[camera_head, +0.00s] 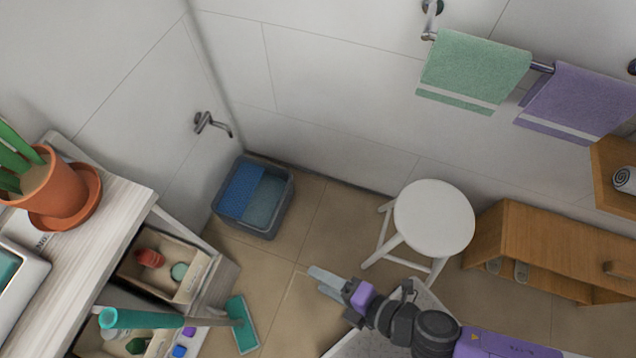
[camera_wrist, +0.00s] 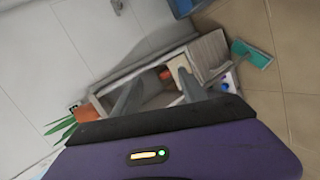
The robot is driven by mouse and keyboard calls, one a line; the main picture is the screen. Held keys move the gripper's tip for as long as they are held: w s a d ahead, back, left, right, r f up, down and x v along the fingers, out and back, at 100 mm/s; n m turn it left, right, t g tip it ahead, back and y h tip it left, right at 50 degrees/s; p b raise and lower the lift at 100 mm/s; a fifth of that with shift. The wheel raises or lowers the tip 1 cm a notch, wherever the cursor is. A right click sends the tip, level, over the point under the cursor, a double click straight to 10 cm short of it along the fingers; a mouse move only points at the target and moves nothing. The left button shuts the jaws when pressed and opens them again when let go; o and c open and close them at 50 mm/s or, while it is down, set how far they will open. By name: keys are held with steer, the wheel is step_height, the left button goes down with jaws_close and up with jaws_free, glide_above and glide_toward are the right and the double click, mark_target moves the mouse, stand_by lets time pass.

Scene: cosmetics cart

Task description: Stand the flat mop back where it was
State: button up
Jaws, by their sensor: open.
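The flat mop has a teal rectangular head (camera_head: 243,325) on the tiled floor at the lower left, beside the open drawers. Its teal grip (camera_head: 140,318) shows to the left, large and near the camera, so the handle seems to rise and lean over the drawers; I cannot tell what it rests on. The teal mop head also shows in the wrist view (camera_wrist: 250,54), at the upper right. My gripper (camera_head: 322,282) is open and empty, right of the mop and apart from it. Its two fingers (camera_wrist: 158,94) point toward the drawers in the wrist view.
The cabinet's open drawers (camera_head: 205,272) hold small items. A potted plant (camera_head: 55,190) stands on its top. A grey-blue bucket (camera_head: 283,200) is in the corner. A white stool (camera_head: 433,218) and a wooden shoe cabinet (camera_head: 540,245) stand right. Floor between bucket and mop is clear.

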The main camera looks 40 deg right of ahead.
steer(key=s+d+r+m+t+h, duration=0.2)
steer(key=d+r+m, duration=0.3)
steer(key=r+m, duration=0.5)
steer(key=s+d+r+m+t+h, duration=0.1)
steer(key=s+d+r+m, duration=0.3)
steer(key=r+m, duration=0.6)
steer(key=shift+d+r+t+h, duration=0.45)
steer(key=shift+r+h, duration=0.15)
steer(key=shift+r, duration=0.1)
steer(key=shift+s, duration=0.1)
